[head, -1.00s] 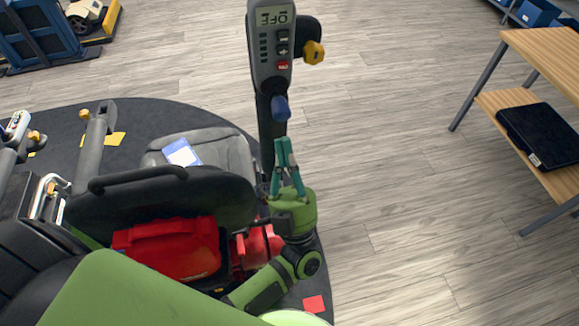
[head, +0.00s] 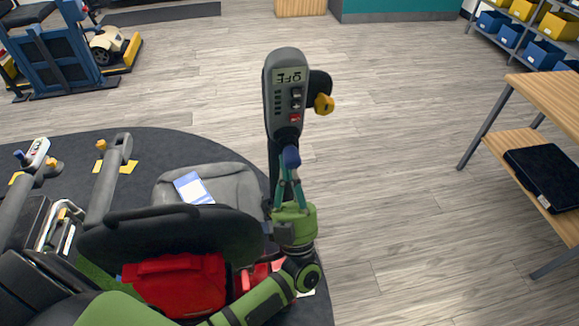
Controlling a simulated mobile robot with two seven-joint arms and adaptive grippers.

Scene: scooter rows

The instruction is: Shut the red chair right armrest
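The right armrest (head: 283,100) of the red chair stands at the centre of the head view. It is a dark grey panel with an OFF display, several buttons and a yellow knob (head: 324,103) on its right side. A blue knob (head: 291,157) sits at its lower end. The armrest looks raised. My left gripper (head: 290,172) is at the blue knob, its teal fingers pointing up and slightly apart. Whether they touch the knob cannot be told. The chair's grey seat (head: 235,186) and black backrest (head: 150,237) are left of the gripper. My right gripper is not in view.
A red case (head: 175,283) is behind the backrest. Another armrest (head: 108,178) is at the left. A wooden shelf (head: 550,98) with a black case (head: 548,172) stands at the right. Blue and yellow bins (head: 545,54) are at the far right. The floor between is clear.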

